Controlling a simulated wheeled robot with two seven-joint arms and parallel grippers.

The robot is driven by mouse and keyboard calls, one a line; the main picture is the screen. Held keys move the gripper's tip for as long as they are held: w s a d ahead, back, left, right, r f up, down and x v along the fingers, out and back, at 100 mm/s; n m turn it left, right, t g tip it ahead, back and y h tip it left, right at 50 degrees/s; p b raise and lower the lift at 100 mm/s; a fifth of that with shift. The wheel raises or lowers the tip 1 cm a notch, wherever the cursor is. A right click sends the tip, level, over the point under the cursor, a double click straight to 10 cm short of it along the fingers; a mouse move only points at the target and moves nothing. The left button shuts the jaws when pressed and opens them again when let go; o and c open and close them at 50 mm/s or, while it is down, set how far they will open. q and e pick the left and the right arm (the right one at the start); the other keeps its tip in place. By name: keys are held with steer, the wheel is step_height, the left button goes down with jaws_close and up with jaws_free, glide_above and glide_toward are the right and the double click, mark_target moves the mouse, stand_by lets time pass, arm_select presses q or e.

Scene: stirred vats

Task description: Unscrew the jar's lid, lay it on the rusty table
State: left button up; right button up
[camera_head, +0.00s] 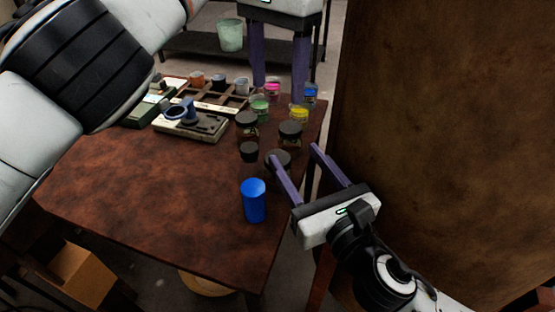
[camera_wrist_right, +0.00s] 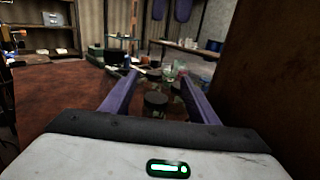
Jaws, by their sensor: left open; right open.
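The rusty table (camera_head: 130,185) has a mottled red-brown top. Several jars with dark lids stand near its right edge; I cannot tell which is the task's jar. One dark-lidded jar (camera_head: 279,156) is close to my right gripper's fingertips, partly hidden by a finger. Others are a small jar (camera_head: 249,152), a jar to the right (camera_head: 290,130) and a jar behind (camera_head: 247,119). My right gripper (camera_head: 292,153) is open and empty; in the right wrist view a dark lid (camera_wrist_right: 156,99) shows between its fingers, farther out. My left gripper (camera_head: 279,94) is open, pointing down above the table's back right.
A blue cylinder (camera_head: 254,202) stands at the front right. Pink, yellow, green and blue containers cluster at the back right. A device with a blue ring (camera_head: 190,122) and a wooden rack (camera_head: 215,98) are at the back. A brown wall (camera_head: 440,120) rises on the right. The table's left front is clear.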

arm_select(q)
steer(key=f+b, duration=1)
steer(key=shift+w, duration=0.35)
arm_select(e)
step_height(320, 180, down, 10)
steer(key=x, duration=1.1)
steer(key=shift+d, duration=0.15)
